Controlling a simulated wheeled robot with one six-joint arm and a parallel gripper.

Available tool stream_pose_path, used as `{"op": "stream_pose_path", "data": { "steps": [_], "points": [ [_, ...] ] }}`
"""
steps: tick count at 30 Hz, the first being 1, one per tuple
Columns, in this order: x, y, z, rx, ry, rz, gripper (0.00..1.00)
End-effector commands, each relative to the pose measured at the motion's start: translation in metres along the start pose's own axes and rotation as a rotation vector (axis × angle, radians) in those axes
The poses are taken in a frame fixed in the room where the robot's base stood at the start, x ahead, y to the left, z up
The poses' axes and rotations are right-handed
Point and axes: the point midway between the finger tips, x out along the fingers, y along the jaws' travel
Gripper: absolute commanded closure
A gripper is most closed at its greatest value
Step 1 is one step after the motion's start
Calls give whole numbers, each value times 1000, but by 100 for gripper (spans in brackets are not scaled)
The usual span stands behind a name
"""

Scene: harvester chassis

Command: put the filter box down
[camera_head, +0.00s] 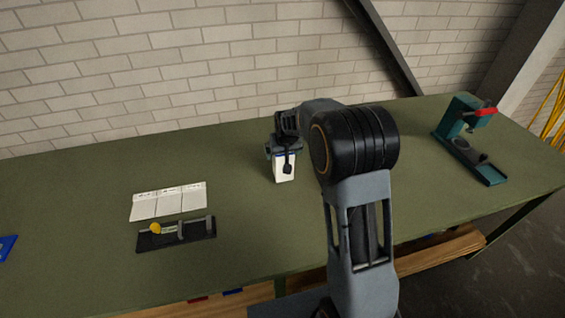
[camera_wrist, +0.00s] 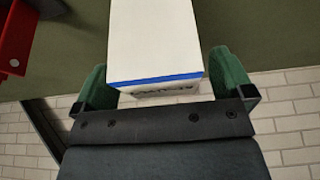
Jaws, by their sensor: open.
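The filter box is a white box (camera_head: 284,170) with a blue stripe, standing upright on the green table in the head view. In the wrist view the filter box (camera_wrist: 155,40) shows its white face, blue edge and some dark lettering. My gripper (camera_head: 284,153) is at the top of the box, and its dark parts cover some of it. In the wrist view my gripper (camera_wrist: 165,85) has its two green fingers on either side of the box. The fingers are open, with a small gap visible at the sides near their base.
The green table (camera_head: 80,220) is mostly clear around the box. White cards (camera_head: 168,202) and a black holder with a yellow part (camera_head: 176,234) lie to the left. A teal press with a red handle (camera_head: 470,135) stands at the right. A brick wall (camera_head: 200,60) is behind.

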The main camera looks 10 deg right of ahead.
Motion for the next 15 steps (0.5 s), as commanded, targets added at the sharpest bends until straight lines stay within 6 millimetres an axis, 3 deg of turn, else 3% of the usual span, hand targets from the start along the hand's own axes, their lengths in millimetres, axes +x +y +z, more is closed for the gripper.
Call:
{"op": "stream_pose_path", "data": {
  "steps": [4, 15],
  "points": [
    [0, 0, 0, 0, 0, 0, 2],
    [0, 0, 0, 0, 0, 0, 37]
  ]
}}
